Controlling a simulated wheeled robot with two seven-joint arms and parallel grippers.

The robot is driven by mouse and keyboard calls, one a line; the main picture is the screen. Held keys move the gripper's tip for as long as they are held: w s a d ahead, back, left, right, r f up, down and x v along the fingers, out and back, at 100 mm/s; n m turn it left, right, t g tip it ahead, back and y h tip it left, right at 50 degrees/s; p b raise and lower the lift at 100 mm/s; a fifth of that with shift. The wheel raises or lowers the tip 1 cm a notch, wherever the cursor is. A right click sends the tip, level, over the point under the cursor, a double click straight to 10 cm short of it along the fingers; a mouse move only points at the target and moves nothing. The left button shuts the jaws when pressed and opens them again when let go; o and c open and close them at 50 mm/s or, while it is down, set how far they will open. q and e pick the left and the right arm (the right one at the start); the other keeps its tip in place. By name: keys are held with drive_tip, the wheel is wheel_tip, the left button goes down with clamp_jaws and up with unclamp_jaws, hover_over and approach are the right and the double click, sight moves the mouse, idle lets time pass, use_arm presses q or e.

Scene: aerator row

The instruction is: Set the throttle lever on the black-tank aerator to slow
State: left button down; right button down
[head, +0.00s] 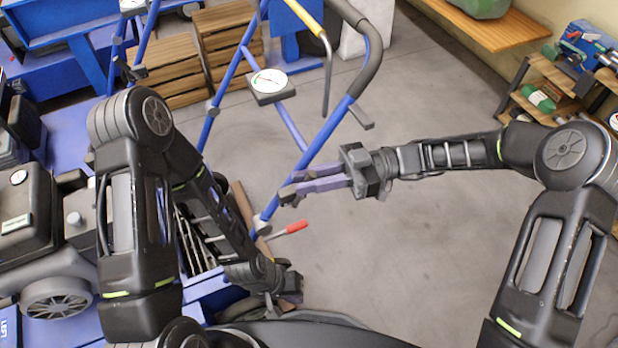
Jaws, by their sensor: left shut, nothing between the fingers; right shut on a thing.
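A blue tubular handle (318,143) with a dark grip runs down through the middle of the head view. A small dark throttle lever mount (288,197) sits on its tube. My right gripper (297,189) reaches in from the right, its fingers closed on the lever there; the fingers hide most of the lever, so its setting is unclear. A black tank (25,212) tops an engine at the left; my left arm hides how it joins the handle. My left gripper (287,286) is low in the view, shut and empty, apart from the handle.
A red-tipped lever (291,228) sticks out just below my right gripper. A round gauge (269,82) and a yellow-topped bar (305,18) are on the handle frame. Wooden crates (225,25) stand behind, a shelf (550,85) at the right. The floor at centre right is clear.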

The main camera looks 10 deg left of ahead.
drive_tip(key=shift+r, duration=0.1)
idle(0.4)
drive_tip(key=shift+s+a+r+n+t+h+b, duration=0.15)
drive_tip(key=shift+s+a+t+h+b, duration=0.15)
drive_tip(key=shift+h, duration=0.35)
drive_tip(key=shift+s+a+n+t+h+b, duration=0.15)
drive_tip(key=shift+a+t+h+b, duration=0.15)
drive_tip(key=shift+h, duration=0.35)
drive_tip(key=c, duration=1.6)
unclamp_jaws()
drive_tip(key=v, duration=0.7)
drive_tip(key=shift+w+d+p, duration=0.2)
drive_tip(key=shift+d+p, duration=0.1)
drive_tip(key=shift+d, duration=0.05)
